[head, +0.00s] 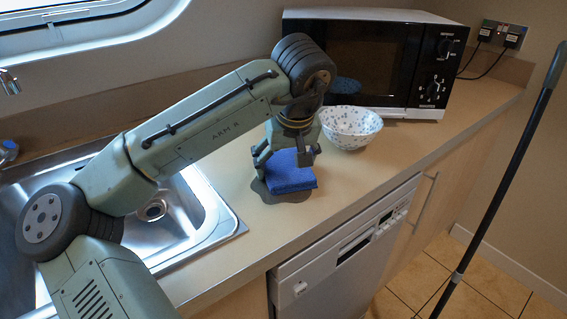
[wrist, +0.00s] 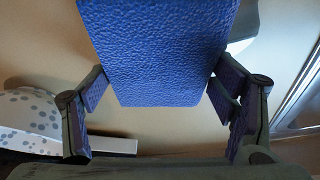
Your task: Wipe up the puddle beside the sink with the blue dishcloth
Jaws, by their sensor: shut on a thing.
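The blue dishcloth (head: 290,173) is a thick, textured folded pad in my gripper (head: 286,158), low over the counter right of the sink. In the wrist view the cloth (wrist: 158,55) sits between the two fingers of my gripper (wrist: 160,92), which are shut on it. The puddle (head: 263,189) is a dark grey patch whose edges show around and below the cloth; the cloth hides its middle. I cannot tell if the cloth touches the counter. The steel sink (head: 208,197) lies to the left of the puddle.
A speckled bowl (head: 350,128) stands close behind and right of my gripper, in front of the microwave (head: 390,65). The dishwasher (head: 345,250) is below the counter's front edge. A dark pole (head: 505,185) stands at the right. Bare counter (head: 385,160) lies right of the cloth.

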